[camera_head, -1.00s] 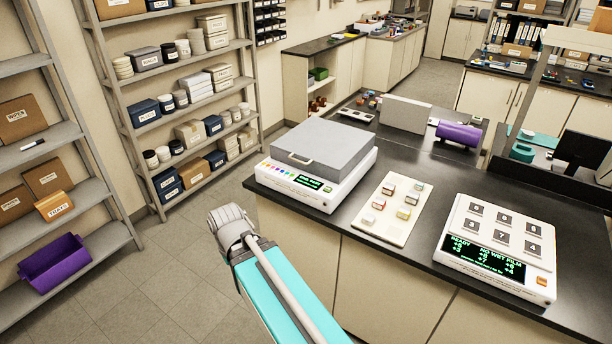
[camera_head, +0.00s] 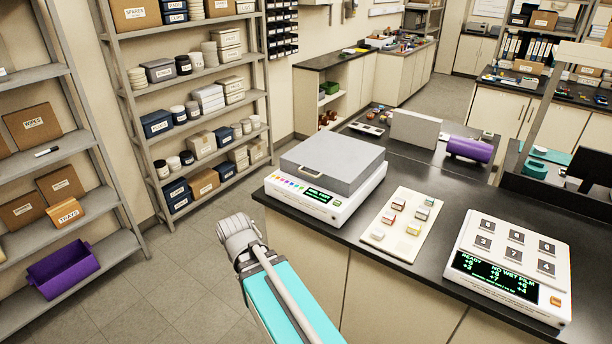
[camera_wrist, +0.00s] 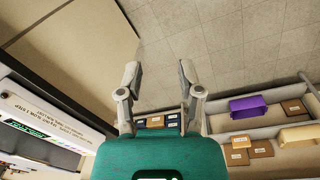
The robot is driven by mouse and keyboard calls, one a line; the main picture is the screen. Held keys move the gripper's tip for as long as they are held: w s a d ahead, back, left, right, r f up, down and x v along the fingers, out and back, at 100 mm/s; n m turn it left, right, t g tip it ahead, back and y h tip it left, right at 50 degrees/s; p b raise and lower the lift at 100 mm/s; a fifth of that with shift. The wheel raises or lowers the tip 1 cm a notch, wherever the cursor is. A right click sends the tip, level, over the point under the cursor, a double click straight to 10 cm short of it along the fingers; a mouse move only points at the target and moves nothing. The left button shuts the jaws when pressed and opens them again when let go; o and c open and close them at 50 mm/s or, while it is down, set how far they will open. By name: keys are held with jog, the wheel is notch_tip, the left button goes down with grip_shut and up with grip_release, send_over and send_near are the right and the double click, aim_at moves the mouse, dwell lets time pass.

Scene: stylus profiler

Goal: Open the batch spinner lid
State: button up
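The batch spinner (camera_head: 345,203) is a white box with a small green display and coloured buttons, on the left end of the dark bench in the head view. Its flat grey lid (camera_head: 333,155) is down on top. A white device with a green display (camera_wrist: 50,115) is at the left, apart from the fingers; I cannot tell for sure which device.
A sample board (camera_head: 402,224) with small coloured blocks lies right of the spinner, then a white numbered device (camera_head: 508,265). A grey panel (camera_head: 415,131) and purple cylinder (camera_head: 470,149) stand behind. Shelves (camera_head: 190,97) line the left; the floor (camera_head: 165,275) between is clear.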

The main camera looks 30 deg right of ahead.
jog(key=w+d+t+h+b, duration=0.2)
jog(key=w+d+h+b, duration=0.35)
jog(key=w+d, duration=0.8)
jog(key=n+t+h+b, duration=0.25)
jog(key=n+h, duration=0.25)
jog(key=h, duration=0.3)
send_near(306, 173)
jog(key=s+a, duration=0.1)
jog(key=a, duration=0.2)
jog(key=shift+s+t, duration=0.3)
jog(key=shift+t, duration=0.25)
jog(key=b+x, duration=0.2)
jog(key=x, duration=1.1)
jog(key=shift+w+d+f+b, duration=0.15)
jog(key=shift+d+b, duration=0.15)
jog(key=shift+b, duration=0.1)
grip_shut()
